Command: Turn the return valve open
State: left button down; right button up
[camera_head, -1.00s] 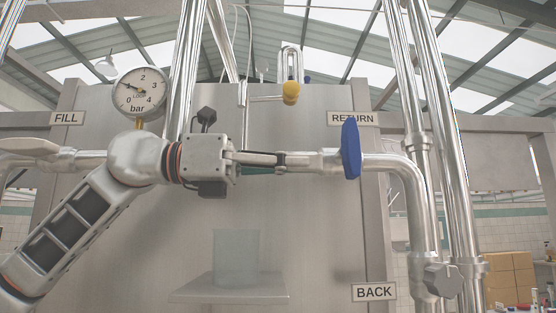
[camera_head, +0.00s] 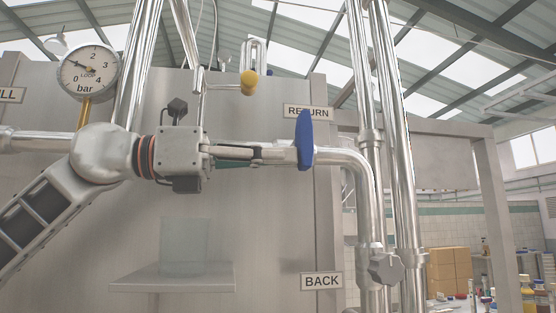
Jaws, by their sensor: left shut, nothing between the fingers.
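The return valve's blue handwheel (camera_head: 305,141) is seen nearly edge-on, on the steel pipe beside the RETURN sign (camera_head: 308,112). My left arm comes in from the left, and its gripper (camera_head: 288,154) points right, with its fingertips at or just short of the wheel's left side. The fingers look shut with nothing between them. I cannot tell whether the tips touch the wheel. The pipe directly behind the gripper is partly hidden. My right gripper is not in view.
A pressure gauge (camera_head: 89,72) stands at upper left. Vertical steel pipes (camera_head: 402,180) and a grey knob (camera_head: 385,269) by the BACK sign (camera_head: 321,281) stand to the right. A shelf (camera_head: 172,279) holds a translucent container (camera_head: 185,246).

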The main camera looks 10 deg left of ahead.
pick_arm(q)
jog(key=shift+d+f+h+b, duration=0.1)
jog(key=shift+f+h+b, duration=0.1)
jog(key=shift+h+b, duration=0.4)
jog(key=shift+d+f+b, duration=0.15)
jog(key=shift+d+b, duration=0.05)
jog(key=shift+b, duration=0.1)
jog(key=shift+w+d+f+p, duration=0.15)
jog(key=shift+d+f+p, duration=0.1)
jog(key=shift+d, duration=0.15)
jog(key=shift+w+d+f+p, duration=0.1)
jog(key=shift+w+d+f, duration=0.05)
jog(key=shift+d+f, duration=0.15)
dwell(1.0)
